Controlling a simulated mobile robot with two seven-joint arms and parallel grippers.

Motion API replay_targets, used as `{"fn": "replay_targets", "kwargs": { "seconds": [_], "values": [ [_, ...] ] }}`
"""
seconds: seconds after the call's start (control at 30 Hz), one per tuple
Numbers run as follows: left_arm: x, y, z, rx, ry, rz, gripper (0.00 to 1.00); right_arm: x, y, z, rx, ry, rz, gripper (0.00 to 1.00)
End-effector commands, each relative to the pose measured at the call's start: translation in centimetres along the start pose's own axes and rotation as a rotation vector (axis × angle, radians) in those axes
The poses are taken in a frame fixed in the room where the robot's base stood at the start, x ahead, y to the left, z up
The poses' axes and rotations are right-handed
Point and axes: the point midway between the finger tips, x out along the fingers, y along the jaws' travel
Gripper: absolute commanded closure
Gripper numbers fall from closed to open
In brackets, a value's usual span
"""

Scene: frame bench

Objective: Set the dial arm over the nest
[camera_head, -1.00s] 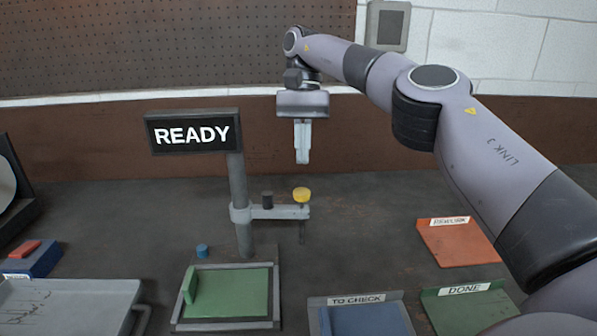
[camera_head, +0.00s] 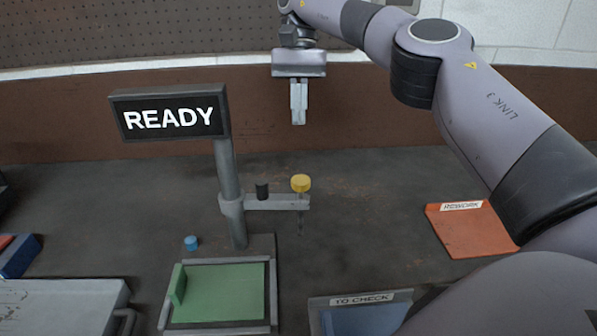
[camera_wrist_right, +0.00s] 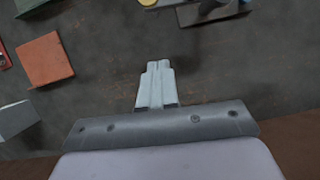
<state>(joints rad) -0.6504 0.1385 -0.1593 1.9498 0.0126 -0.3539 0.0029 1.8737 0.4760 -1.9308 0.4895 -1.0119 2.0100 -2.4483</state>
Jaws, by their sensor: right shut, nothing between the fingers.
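The dial arm (camera_head: 276,203) is a grey bar on a grey post (camera_head: 230,180). It points to the right, off to the side of the green nest (camera_head: 223,293). It carries a black knob (camera_head: 262,190) and a yellow-topped dial (camera_head: 300,184) with a thin stem hanging down. The nest sits in a grey frame at the foot of the post. My right gripper (camera_head: 298,122) is shut and empty, above and behind the dial, apart from it. In the right wrist view its fingers (camera_wrist_right: 157,66) are together, and part of the yellow dial top (camera_wrist_right: 147,3) shows at the top edge. My left gripper is not in view.
A sign reading READY (camera_head: 170,116) tops the post. A blue button (camera_head: 191,242) is behind the nest. A grey tray (camera_head: 60,300) lies at left, a TO CHECK tray (camera_head: 362,300) in front, an orange REWORK tray (camera_head: 465,230) at right. The bench behind the dial is clear.

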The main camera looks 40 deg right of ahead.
Motion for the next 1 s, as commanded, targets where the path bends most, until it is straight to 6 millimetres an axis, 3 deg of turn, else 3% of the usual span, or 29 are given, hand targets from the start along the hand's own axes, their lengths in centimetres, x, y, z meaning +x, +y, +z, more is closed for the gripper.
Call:
{"fn": "replay_targets", "kwargs": {
  "seconds": [0.5,1.0],
  "values": [
    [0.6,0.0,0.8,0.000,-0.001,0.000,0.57,2.6,0.1,-0.1,-0.002,-0.002,-0.001,1.00],
    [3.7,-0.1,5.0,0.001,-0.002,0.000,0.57,10.6,0.1,-0.2,-0.001,-0.001,0.000,1.00]
  ]
}}
